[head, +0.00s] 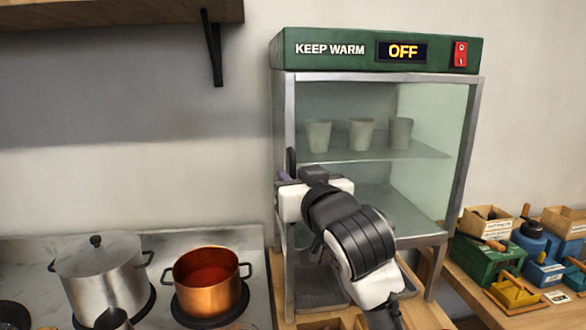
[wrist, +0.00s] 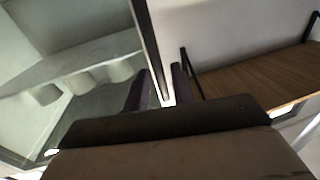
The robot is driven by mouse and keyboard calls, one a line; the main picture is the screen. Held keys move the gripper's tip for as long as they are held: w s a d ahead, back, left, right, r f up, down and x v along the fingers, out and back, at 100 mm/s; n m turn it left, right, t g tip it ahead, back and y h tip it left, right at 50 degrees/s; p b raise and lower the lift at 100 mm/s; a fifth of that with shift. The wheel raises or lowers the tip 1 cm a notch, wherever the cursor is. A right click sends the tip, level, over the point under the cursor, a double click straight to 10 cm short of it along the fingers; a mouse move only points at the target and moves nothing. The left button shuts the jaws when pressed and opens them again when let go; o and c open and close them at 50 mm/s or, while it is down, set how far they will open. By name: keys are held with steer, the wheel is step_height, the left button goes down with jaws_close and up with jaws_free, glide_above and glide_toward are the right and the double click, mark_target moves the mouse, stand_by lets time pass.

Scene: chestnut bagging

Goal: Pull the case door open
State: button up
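The warming case (head: 376,50) has a green top marked KEEP WARM, a display reading OFF and a red switch. Its glass door front, in a grey metal frame (head: 463,150), looks closed. A dark upright handle (head: 291,160) shows at the door's left edge, partly behind my gripper. My gripper (head: 284,176) is at that left edge. In the wrist view my gripper's fingers (wrist: 163,88) stand apart, with the metal frame edge (wrist: 148,45) running down between them. Whether they touch the handle is hidden.
Several pale cups (head: 361,134) stand on the shelf inside the case. Left is a stove with a steel pot (head: 100,275) and a copper pot (head: 208,284). Right is a table with boxes and a green container (head: 488,259). A wooden wall shelf (head: 120,12) is upper left.

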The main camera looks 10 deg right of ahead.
steer(key=shift+w+a, duration=0.1)
steer(key=shift+w, duration=0.6)
jaws_close()
steer(key=shift+s, duration=0.15)
